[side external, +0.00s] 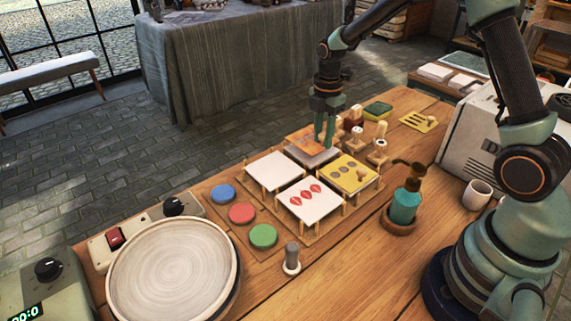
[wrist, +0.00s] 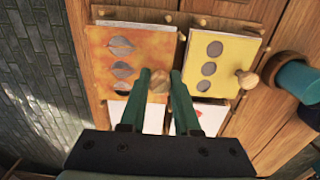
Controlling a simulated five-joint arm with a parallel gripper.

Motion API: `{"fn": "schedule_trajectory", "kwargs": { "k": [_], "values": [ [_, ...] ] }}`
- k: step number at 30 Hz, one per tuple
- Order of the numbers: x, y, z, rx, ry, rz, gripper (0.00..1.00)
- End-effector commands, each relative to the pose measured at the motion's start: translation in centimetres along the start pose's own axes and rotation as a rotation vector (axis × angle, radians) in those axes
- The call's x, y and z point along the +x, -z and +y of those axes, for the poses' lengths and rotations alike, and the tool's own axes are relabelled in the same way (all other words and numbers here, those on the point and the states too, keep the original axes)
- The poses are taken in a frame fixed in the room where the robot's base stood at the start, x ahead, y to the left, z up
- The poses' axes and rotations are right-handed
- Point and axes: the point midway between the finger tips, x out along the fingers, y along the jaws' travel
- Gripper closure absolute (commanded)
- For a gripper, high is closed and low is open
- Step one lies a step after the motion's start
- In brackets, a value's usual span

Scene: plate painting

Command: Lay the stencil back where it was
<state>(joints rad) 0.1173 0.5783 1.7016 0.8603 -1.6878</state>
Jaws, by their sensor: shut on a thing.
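An orange stencil with several cut-outs (wrist: 103,58) is in the wrist view, and it shows in the side view (side external: 299,137) at the far corner of the tile rack. My gripper (side external: 325,140) is shut on its round wooden knob (wrist: 158,82); the gripper also shows in the wrist view (wrist: 159,76). A pale tile edge (wrist: 135,25) shows past the stencil; I cannot tell whether they touch. A yellow stencil with round holes (side external: 352,174) lies over the right tile. Another yellow stencil with slots (side external: 418,121) lies on the wooden table at the far right.
The rack also holds a blank white tile (side external: 272,171) and a tile with red shapes (side external: 309,201). Wooden-handled stamps (side external: 378,152) and a green sponge (side external: 378,110) stand close behind. A teal bottle (side external: 405,205), paint pads (side external: 242,213) and a turntable (side external: 172,268) are nearby.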

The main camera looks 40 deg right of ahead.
Motion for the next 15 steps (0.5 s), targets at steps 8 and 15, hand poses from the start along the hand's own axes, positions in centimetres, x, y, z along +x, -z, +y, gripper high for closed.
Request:
{"fn": "schedule_trajectory", "kwargs": {
  "k": [8,15],
  "values": [
    [2.7,0.0,0.0,0.000,0.001,0.000,1.00],
    [2.7,0.0,0.0,0.000,0.001,0.000,1.00]
  ]
}}
